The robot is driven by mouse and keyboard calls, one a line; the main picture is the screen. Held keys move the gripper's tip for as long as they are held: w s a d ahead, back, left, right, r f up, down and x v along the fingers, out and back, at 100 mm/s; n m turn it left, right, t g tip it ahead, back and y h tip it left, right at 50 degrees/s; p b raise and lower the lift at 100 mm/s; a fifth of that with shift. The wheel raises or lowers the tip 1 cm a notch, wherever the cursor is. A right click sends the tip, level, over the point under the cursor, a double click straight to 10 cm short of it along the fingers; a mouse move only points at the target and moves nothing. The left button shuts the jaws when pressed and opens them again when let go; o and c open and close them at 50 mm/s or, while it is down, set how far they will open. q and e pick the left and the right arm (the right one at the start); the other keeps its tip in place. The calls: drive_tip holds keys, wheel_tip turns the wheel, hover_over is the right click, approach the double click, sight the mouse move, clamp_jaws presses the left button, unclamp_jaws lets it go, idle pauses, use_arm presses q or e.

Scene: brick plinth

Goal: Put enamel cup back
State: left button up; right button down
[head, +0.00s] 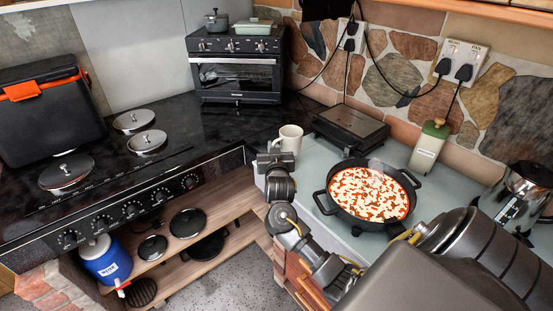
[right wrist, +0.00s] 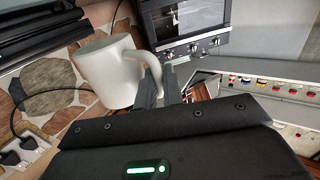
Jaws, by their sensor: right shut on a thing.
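The white enamel cup (head: 291,136) is at the left end of the pale counter, near its corner with the black stove top. It looks roughly upright in the head view; I cannot tell whether its base touches the counter. My right gripper (head: 277,160) is just in front of the cup. In the right wrist view the cup (right wrist: 108,74) is large, and the fingers (right wrist: 163,88) are shut on its handle. The cup's underside is hidden. My left gripper is not in either view.
A black pan of pizza (head: 368,193) sits on the pale counter (head: 312,168) beside my right arm. A dark grill press (head: 350,130) and a green-topped canister (head: 429,146) stand behind. A toaster oven (head: 238,65) stands in the back corner. Dark worktop before it is clear.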

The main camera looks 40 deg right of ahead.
drive_tip(key=w+d+f, duration=0.2)
drive_tip(key=f, duration=0.1)
drive_tip(key=w+d+f, duration=0.1)
drive_tip(key=f, duration=0.1)
drive_tip(key=shift+f, duration=0.25)
drive_tip(key=shift+f+p, duration=0.35)
drive_tip(key=shift+f, duration=1.15)
drive_tip(key=shift+s+f, duration=0.1)
drive_tip(key=c, duration=1.5)
unclamp_jaws()
